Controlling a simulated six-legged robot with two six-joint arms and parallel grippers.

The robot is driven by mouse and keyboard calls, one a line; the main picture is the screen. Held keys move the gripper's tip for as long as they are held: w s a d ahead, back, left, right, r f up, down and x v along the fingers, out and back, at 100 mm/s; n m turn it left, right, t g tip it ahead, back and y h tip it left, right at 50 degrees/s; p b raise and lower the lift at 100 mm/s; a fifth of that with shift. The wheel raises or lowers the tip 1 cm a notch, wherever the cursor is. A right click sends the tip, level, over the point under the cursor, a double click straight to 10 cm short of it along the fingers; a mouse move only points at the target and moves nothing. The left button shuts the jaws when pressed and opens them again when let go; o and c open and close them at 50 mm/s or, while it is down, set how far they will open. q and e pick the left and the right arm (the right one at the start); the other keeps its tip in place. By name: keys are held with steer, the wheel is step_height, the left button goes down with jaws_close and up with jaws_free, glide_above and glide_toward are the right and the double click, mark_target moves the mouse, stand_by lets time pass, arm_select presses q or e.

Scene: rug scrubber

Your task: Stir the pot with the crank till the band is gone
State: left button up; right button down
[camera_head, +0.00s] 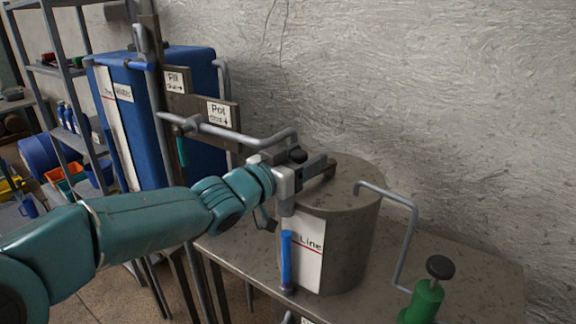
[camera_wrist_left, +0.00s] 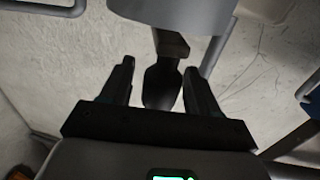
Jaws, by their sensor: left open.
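The pot (camera_head: 352,235) is a grey metal cylinder on the bench in the head view, with a white label (camera_head: 308,255) reading "Line" and a red line on its front. My left gripper (camera_head: 317,168) is over the pot's top, near the rim. A small black knob (camera_head: 297,156) shows beside it; I cannot tell whether this belongs to the crank. In the left wrist view, a dark handle-like part (camera_wrist_left: 163,85) lies between the open fingers (camera_wrist_left: 159,68), with no clear contact. The crank is otherwise not clear, and I cannot make out the band. My right gripper is out of view.
A blue upright tube (camera_head: 286,262) stands at the pot's front. A bent pipe (camera_head: 410,240) leaves its right side near a green pump (camera_head: 425,300) with a black knob. A "Pot" sign (camera_head: 218,113) and a pipe (camera_head: 240,138) are behind my arm. The bench's right end (camera_head: 480,275) has bare room.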

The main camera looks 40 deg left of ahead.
arm_select(q)
steer(key=s+a, duration=0.1)
steer(key=s, duration=1.4)
steer(key=shift+s+p, duration=0.4)
steer(key=shift+a, duration=0.1)
